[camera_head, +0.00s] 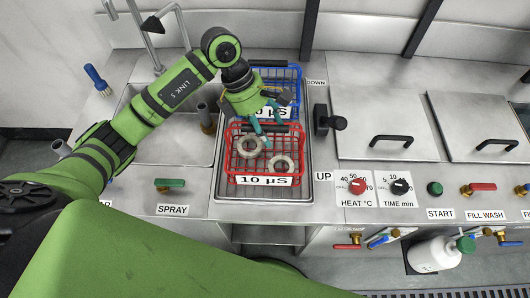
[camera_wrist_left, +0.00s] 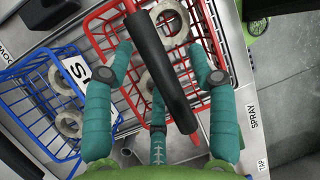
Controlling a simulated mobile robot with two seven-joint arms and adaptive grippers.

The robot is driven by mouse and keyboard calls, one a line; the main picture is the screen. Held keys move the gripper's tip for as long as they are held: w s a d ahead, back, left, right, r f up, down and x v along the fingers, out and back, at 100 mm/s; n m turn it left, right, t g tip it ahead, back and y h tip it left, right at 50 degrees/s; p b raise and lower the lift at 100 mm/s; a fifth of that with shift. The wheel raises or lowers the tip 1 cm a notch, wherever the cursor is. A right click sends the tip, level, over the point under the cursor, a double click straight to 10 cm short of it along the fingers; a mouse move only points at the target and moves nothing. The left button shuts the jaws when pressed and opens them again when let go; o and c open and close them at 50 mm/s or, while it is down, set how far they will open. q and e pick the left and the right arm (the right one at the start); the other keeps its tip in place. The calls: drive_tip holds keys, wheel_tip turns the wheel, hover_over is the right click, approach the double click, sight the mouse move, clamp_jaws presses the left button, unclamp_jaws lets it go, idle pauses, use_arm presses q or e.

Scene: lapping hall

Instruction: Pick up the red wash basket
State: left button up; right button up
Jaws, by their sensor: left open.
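The red wash basket (camera_head: 232,165), a wire basket with a black handle bar and a "10 µS" label, sits on the metal tray in the middle of the bench. Metal rings lie in it. My left gripper (camera_head: 266,130) is over its back part with teal fingers pointing down. In the left wrist view the gripper (camera_wrist_left: 168,62) is open, and the black handle (camera_wrist_left: 158,62) runs between its fingers, with no clear grip on it. The basket's red wires (camera_wrist_left: 104,32) show around the fingers. My right gripper is in neither view.
A blue basket (camera_head: 292,78) stands directly behind the red one and also shows in the wrist view (camera_wrist_left: 22,92). A sink with a tap is at left. A black lever (camera_head: 325,122), knobs and lidded tanks (camera_head: 385,122) are at right.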

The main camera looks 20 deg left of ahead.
use_arm(q)
drive_tip(key=shift+f+b, duration=0.2)
drive_tip(key=shift+b, duration=0.1)
idle(0.4)
clamp_jaws()
drive_tip(key=shift+r, duration=0.15)
